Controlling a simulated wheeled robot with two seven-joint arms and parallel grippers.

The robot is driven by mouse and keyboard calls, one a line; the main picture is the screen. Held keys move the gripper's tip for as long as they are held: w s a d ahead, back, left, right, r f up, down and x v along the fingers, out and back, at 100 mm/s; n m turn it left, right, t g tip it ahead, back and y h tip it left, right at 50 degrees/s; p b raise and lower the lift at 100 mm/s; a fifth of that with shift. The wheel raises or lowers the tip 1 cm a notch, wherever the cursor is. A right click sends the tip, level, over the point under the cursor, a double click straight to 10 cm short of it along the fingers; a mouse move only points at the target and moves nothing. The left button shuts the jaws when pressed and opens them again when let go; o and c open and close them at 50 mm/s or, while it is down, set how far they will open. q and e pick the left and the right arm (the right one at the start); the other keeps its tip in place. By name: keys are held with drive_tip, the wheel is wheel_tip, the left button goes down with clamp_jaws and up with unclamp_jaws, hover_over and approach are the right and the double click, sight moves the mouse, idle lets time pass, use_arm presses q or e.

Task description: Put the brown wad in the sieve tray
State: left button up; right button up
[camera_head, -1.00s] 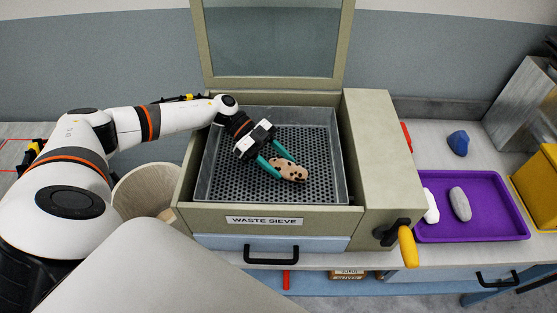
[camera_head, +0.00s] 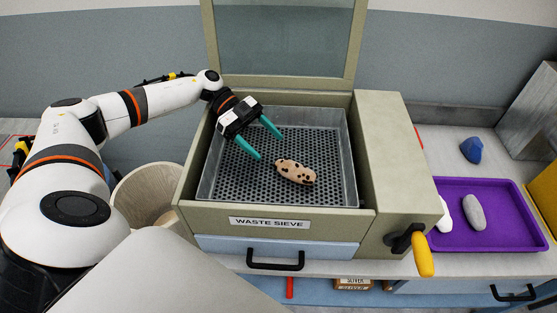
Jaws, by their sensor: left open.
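The brown wad (camera_head: 296,172), tan with dark spots, lies on the perforated floor of the sieve tray (camera_head: 335,187), right of its middle. The sieve tray is a grey metal box set in the waste sieve machine. My left gripper (camera_head: 269,143) is open and empty above the tray, behind and to the left of the wad, its teal fingers apart from it. My right gripper is not in view.
The machine's glazed lid (camera_head: 285,38) stands open behind the tray. A crank with a yellow handle (camera_head: 423,254) sticks out at the front right. A purple tray (camera_head: 500,240) holds a white and a grey wad; a blue wad (camera_head: 471,150) lies behind it. A round bin (camera_head: 148,192) stands left.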

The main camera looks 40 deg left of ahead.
use_arm(q)
drive_tip(key=shift+b+v, duration=0.5)
drive_tip(key=shift+v, duration=1.65)
